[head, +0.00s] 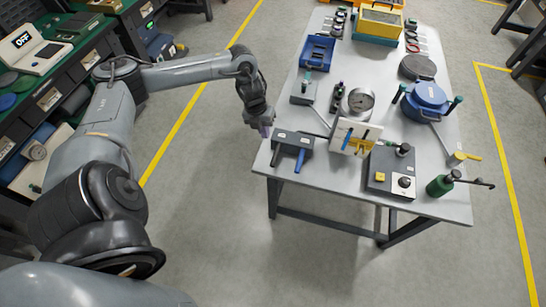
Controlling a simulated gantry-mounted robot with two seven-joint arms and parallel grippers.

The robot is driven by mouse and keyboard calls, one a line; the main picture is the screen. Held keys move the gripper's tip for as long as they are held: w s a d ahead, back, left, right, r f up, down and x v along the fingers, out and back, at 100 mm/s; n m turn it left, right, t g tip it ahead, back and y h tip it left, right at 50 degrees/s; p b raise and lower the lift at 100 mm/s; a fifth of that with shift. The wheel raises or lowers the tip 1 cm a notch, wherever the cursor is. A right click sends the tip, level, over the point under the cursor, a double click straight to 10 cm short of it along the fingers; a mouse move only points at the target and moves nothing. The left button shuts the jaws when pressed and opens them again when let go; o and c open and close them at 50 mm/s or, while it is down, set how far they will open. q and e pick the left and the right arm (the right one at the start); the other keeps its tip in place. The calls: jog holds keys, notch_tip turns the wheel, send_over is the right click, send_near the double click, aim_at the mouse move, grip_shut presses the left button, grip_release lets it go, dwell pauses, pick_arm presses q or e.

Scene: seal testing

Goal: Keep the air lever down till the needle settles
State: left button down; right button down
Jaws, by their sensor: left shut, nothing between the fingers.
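A dark grey box (293,142) with two levers sits at the table's near left edge. One lever is blue (300,161) and the other is dark grey (275,156); both point toward me and down. I cannot tell for sure which lever is the air lever. A round gauge (361,100) stands behind a white panel (345,136); its needle is too small to read. My left gripper (265,131) is shut and empty, pointing down at the table's left edge, just left of the lever box and apart from the blue lever. My right gripper is out of view.
A blue lidded pot (427,98) stands at the right, with a grey control box (390,172) and a green bottle (440,185) nearer me. A blue tray (317,51) lies farther back. The floor left of the table is clear.

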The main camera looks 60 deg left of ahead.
aim_at(274, 159)
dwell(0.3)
pick_arm(q)
jog(key=f, duration=0.4)
jog(key=w+d+f, duration=0.1)
jog(key=f, duration=0.4)
jog(key=w+d+f, duration=0.1)
jog(key=f, duration=0.3)
jog(key=shift+f, duration=0.4)
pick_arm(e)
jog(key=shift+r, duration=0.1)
